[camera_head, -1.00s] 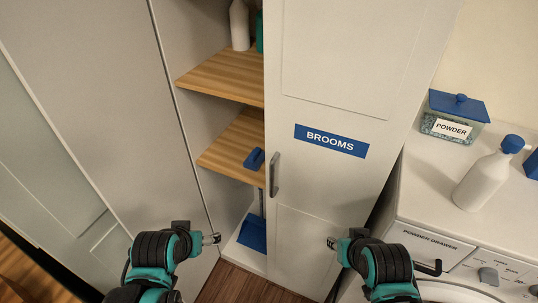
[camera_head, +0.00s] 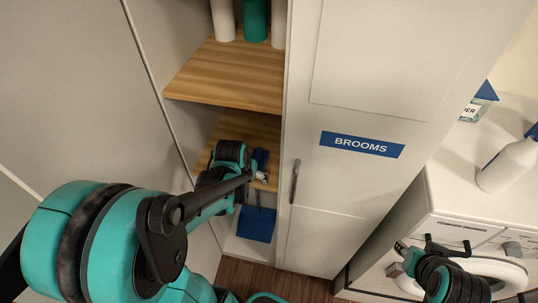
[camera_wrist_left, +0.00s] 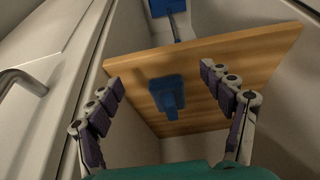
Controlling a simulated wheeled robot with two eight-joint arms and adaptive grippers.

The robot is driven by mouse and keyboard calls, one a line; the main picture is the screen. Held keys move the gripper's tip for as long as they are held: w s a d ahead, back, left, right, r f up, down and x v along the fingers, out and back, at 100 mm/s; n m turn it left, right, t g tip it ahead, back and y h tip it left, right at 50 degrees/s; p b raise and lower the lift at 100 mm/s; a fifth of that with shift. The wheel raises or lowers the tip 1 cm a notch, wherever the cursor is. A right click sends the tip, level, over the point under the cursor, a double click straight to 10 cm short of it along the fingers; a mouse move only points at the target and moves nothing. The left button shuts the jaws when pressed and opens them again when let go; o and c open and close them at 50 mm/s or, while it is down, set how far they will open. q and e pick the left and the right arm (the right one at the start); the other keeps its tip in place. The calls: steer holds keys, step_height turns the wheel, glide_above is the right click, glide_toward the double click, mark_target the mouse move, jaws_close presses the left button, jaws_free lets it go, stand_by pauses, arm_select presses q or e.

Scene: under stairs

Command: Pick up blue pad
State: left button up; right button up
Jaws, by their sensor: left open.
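A blue pad (camera_head: 261,157) sits on the lower wooden shelf (camera_head: 240,128) of the open cabinet, near the shelf's front edge. In the left wrist view the blue pad (camera_wrist_left: 167,94) shows between and beyond my fingers, with a short handle-like part. My left gripper (camera_head: 262,177) reaches into the cabinet, at the pad in the head view, and partly covers it. In the left wrist view this gripper (camera_wrist_left: 160,77) is open and empty, with its purple-padded fingers either side of the pad. My right gripper (camera_head: 400,248) is by the washing machine; its jaws are too small to read.
A blue dustpan (camera_head: 256,224) stands below the shelf. Bottles (camera_head: 255,20) stand on the upper shelf. The door marked BROOMS (camera_head: 340,120) is right of the opening. A washing machine (camera_head: 450,205) with a white bottle (camera_head: 507,165) on top is at right.

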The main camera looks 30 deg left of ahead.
mark_target(258, 154)
arm_select(q)
steer(key=w, duration=0.3)
steer(key=w+a+b, duration=0.1)
steer(key=w, duration=0.2)
steer(key=shift+w+a+f, duration=0.1)
steer(key=shift+w+a, duration=0.05)
steer(key=shift+w+a+b, duration=0.25)
steer(key=shift+w+b, duration=0.05)
steer(key=shift+w, duration=0.6)
steer(key=w, duration=0.3)
steer(key=shift+a+b, duration=0.35)
steer(key=x, duration=0.2)
steer(key=shift+f+b, duration=0.35)
steer(key=shift+b, duration=0.05)
steer(key=c, duration=1.2)
